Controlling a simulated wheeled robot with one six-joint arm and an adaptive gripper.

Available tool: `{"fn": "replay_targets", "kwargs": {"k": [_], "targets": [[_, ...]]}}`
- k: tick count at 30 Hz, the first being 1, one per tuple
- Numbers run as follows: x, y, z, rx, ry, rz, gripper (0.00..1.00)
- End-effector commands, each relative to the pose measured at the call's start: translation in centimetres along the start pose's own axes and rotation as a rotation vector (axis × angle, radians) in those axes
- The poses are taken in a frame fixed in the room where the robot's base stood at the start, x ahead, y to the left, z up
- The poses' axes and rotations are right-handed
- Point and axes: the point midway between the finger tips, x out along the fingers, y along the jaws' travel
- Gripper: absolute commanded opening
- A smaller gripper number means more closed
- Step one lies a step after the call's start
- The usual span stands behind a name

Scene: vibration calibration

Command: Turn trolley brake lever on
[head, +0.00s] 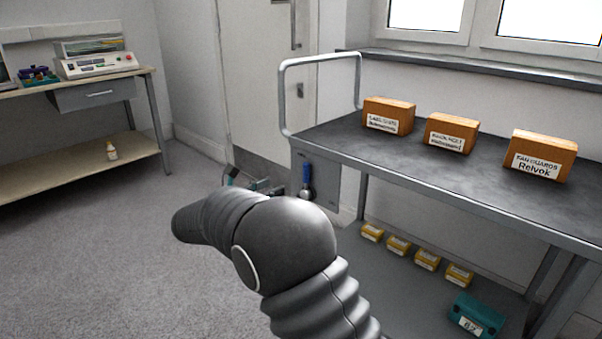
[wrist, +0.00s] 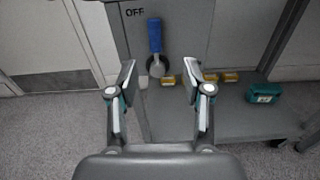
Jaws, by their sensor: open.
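The trolley (head: 468,170) stands on the right in the head view, with a grey top and a bent tube handle. Its brake lever (head: 306,181) has a blue grip and is mounted on the end panel. In the wrist view the lever (wrist: 155,36) points upward from a round grey pivot, with the word OFF printed to the left of its grip. My gripper (wrist: 160,74) is open, its two fingers apart and nothing between them. The lever appears beyond the fingertips, between them in the picture. In the head view my arm hides most of the gripper.
Three orange labelled boxes (head: 451,134) stand on the trolley top. Small yellow boxes (head: 427,260) and a teal case (head: 476,316) sit on its lower shelf. A bench (head: 90,161) with instruments stands at the left. The carpet (head: 90,260) between is clear.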

Motion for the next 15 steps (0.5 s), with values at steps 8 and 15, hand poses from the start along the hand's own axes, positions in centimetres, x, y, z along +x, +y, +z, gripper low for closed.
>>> {"fn": "replay_targets", "kwargs": {"k": [8,15], "targets": [[1.2,0.9,-0.3,-0.022,-0.023,0.013,0.5],[5.5,0.9,-0.2,-0.02,-0.022,0.013,0.5]]}}
